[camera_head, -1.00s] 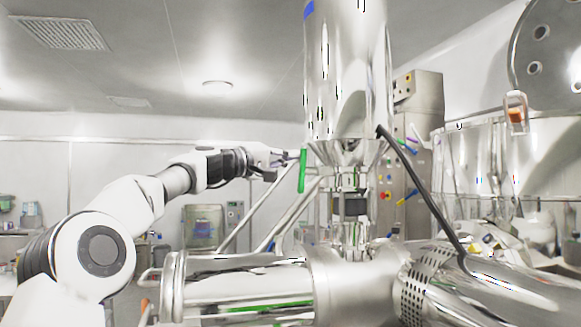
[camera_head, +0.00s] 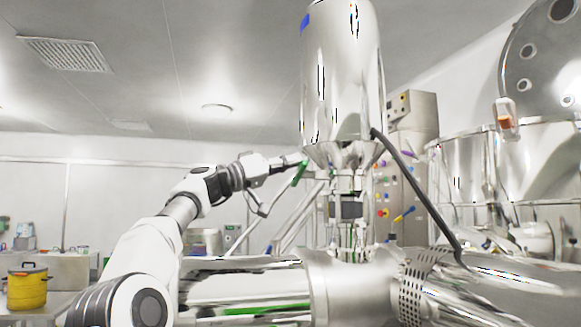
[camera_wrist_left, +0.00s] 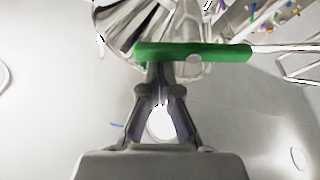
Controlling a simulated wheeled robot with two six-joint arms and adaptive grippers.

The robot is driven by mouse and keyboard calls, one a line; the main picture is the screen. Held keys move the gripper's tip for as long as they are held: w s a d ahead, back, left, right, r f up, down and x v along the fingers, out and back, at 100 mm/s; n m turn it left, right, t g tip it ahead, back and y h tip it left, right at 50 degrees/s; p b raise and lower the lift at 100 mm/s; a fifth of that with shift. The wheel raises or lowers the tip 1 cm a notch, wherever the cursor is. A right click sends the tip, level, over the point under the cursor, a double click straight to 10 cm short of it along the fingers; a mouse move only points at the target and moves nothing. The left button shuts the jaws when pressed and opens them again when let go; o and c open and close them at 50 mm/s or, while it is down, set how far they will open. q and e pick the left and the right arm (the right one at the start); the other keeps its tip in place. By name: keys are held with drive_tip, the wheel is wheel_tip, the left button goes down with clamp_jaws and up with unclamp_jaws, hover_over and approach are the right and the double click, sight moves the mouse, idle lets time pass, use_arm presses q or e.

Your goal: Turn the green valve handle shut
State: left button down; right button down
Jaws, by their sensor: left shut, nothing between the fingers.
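The green valve handle (camera_head: 299,174) sits at the cone below the tall steel vessel. It is tilted, its lower end leaning left. My left gripper (camera_head: 288,162) is right at the handle, on its left side in the head view. In the left wrist view, the green handle (camera_wrist_left: 195,53) lies across the picture just beyond the fingertips of my left gripper (camera_wrist_left: 160,78). The fingers are shut with nothing between them. The tips overlap the handle's left part there; I cannot tell if they touch it. My right gripper is not in view.
The steel vessel (camera_head: 342,75) rises above the handle. A black hose (camera_head: 418,190) runs down on its right. Large steel pipework (camera_head: 350,285) fills the front below. A yellow drum (camera_head: 27,290) stands at the far left.

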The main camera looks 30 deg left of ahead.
use_arm(q)
drive_tip(key=shift+s+d+f+b, duration=0.25)
drive_tip(key=shift+d+f+b, duration=0.1)
drive_tip(key=shift+f+b, duration=0.15)
drive_tip(key=shift+f, duration=0.2)
idle(0.5)
drive_tip(key=v, duration=1.2)
drive_tip(key=shift+r, duration=0.25)
